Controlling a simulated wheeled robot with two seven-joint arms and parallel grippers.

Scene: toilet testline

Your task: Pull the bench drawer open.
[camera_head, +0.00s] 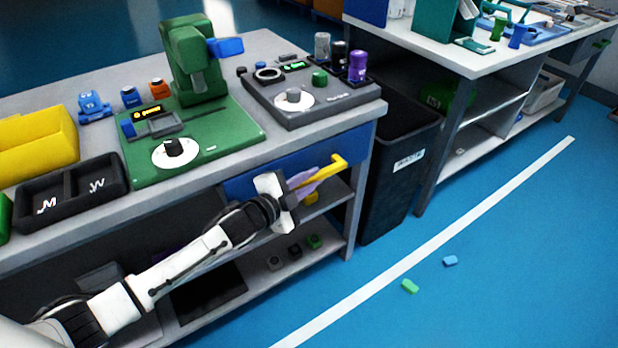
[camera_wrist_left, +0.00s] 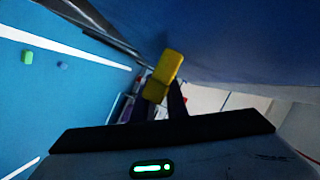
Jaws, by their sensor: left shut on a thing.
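The bench drawer has a blue front (camera_head: 352,147) under the right part of the bench top, and it appears flush with the bench. Its yellow handle (camera_head: 334,166) sticks out from the front. My left gripper (camera_head: 308,180) reaches up from the lower left and is shut on the handle. In the left wrist view the yellow handle (camera_wrist_left: 163,75) lies between the two dark fingers, with the blue drawer front (camera_wrist_left: 240,45) close beside it. My right gripper is in neither view.
The bench top (camera_head: 245,165) carries a green press (camera_head: 192,65), a grey test unit (camera_head: 310,95), a black divided tray (camera_head: 70,188) and a yellow bin (camera_head: 38,145). A black waste bin (camera_head: 395,185) stands right of the drawer. The blue floor in front is mostly clear, with two small blocks.

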